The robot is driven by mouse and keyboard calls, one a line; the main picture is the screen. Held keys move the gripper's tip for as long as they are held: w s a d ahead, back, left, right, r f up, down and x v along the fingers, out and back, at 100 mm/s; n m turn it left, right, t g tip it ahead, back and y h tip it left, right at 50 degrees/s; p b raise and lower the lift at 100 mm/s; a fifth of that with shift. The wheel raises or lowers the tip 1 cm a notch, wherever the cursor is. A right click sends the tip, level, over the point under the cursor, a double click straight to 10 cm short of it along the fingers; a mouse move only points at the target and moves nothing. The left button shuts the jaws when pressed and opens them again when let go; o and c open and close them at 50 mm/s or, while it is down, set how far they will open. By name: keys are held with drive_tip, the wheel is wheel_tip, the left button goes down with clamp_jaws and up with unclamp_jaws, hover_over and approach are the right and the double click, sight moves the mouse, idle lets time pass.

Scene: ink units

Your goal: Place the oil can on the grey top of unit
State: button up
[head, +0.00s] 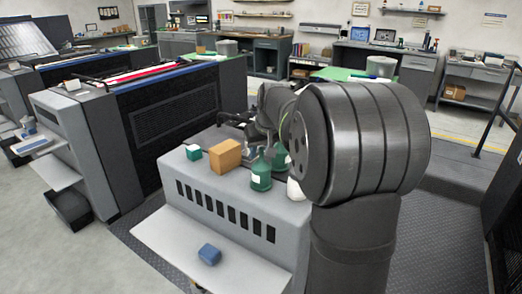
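A green can with a pale label and a narrow top (261,174), which looks like the oil can, stands upright on the grey top of the slotted unit (180,166). A second green container (281,160) shows just behind it, partly covered by my arm. My gripper (232,122) is small and dark beyond these containers, over the back of the unit. It looks apart from the front can. Its fingers are too small and dark to tell whether they are open or shut, and I see nothing clearly held.
On the grey top are a small teal box (194,153), an orange-brown box (225,156) and a white item (295,190) half hidden by my arm. A blue item (209,254) lies on the lower pale shelf (165,240). A tall dark press unit (160,125) stands left.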

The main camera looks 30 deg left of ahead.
drive_tip(key=shift+r, duration=0.1)
drive_tip(key=v, duration=1.2)
drive_tip(key=x, duration=1.2)
drive_tip(key=shift+f, duration=0.3)
wheel_tip(320, 180, up, 3)
drive_tip(key=shift+r, duration=0.6)
